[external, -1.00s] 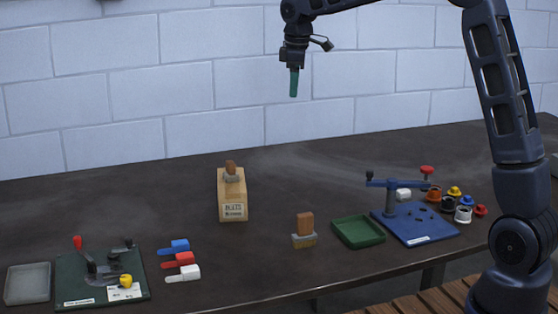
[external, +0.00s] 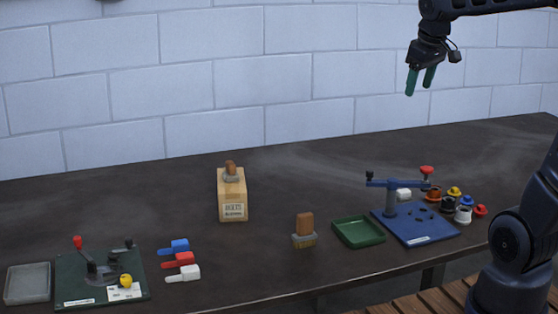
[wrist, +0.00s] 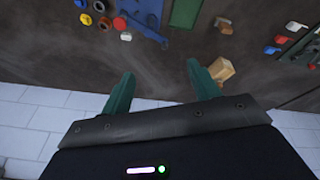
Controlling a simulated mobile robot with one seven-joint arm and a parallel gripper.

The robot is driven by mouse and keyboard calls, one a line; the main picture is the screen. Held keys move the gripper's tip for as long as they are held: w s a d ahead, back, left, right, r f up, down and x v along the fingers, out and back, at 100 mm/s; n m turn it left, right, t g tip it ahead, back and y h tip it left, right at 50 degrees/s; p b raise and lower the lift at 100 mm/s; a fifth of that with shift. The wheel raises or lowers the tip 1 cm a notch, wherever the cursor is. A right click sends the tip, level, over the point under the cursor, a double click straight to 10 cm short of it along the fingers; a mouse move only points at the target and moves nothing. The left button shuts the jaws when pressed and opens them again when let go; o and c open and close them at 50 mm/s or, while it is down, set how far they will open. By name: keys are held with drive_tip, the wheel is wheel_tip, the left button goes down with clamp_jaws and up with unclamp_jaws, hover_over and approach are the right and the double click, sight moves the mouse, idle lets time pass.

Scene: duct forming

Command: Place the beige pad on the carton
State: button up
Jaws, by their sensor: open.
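The carton (external: 233,205) is a tan box with a printed label, standing near the middle of the table. A grey block with a brown grip (external: 231,172) sits on its top. A second block with a brown grip and a grey-beige base, seemingly the beige pad (external: 304,238), stands upright on the table to the right of the carton and nearer the front. The wrist view also shows the carton (wrist: 220,70) and this pad (wrist: 224,25). My gripper (external: 419,86), with green fingers, is open and empty, high above the table's right rear, away from both.
A green tray (external: 359,232) lies just right of the pad. Beyond it stands a blue fixture (external: 415,225) with several coloured caps beside it. Coloured clips (external: 180,260), a dark green fixture (external: 75,290) and a grey tray (external: 27,284) are at left.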

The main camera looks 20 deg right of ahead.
drive_tip(key=s+d+f+m, duration=0.2)
drive_tip(key=s+f, duration=0.1)
drive_tip(key=s, duration=0.4)
drive_tip(key=s+d+f+m+t, duration=0.1)
drive_tip(key=s+d+f+m, duration=0.1)
drive_tip(key=s, duration=0.5)
drive_tip(key=shift+s+d+f, duration=0.15)
drive_tip(key=shift+d+f, duration=0.45)
drive_tip(key=shift+f, duration=0.2)
